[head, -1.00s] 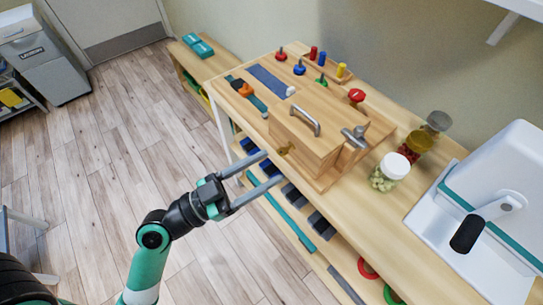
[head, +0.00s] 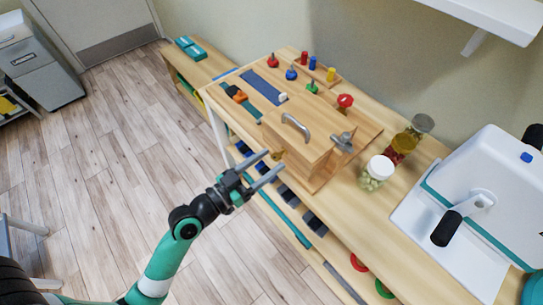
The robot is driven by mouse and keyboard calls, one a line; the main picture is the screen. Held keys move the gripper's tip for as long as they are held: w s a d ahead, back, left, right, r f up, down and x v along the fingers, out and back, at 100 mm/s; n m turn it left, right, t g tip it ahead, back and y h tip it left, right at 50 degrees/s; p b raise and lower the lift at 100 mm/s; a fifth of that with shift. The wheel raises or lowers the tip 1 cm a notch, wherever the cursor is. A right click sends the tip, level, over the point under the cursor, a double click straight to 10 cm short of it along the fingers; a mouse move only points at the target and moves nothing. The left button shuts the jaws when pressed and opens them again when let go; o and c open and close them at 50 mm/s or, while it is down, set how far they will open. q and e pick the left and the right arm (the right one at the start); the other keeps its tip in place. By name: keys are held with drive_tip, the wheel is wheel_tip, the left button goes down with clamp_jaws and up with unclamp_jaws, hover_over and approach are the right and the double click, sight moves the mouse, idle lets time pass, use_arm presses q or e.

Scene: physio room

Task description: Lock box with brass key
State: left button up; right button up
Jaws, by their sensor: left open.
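The wooden box (head: 312,160) with a metal handle (head: 295,127) on top sits on the wooden activity board (head: 362,139). A small brass piece, seemingly the key (head: 277,154), shows at the box's front lower left side. I cannot tell how deep it sits in a lock. My left gripper (head: 274,162) is open in front of that side, with its fingertips close to the brass piece. Nothing shows between the fingers, and I cannot tell if they touch the brass. My right gripper is out of view.
A metal tap-like fitting (head: 343,142) and a red knob (head: 345,100) stand beside the box. Jars, including a white-lidded one (head: 376,173), stand to its right, then a white machine (head: 480,190). Shelves with dark weights (head: 314,222) lie below.

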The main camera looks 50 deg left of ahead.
use_arm(q)
drive_tip(key=shift+w, duration=0.75)
clamp_jaws()
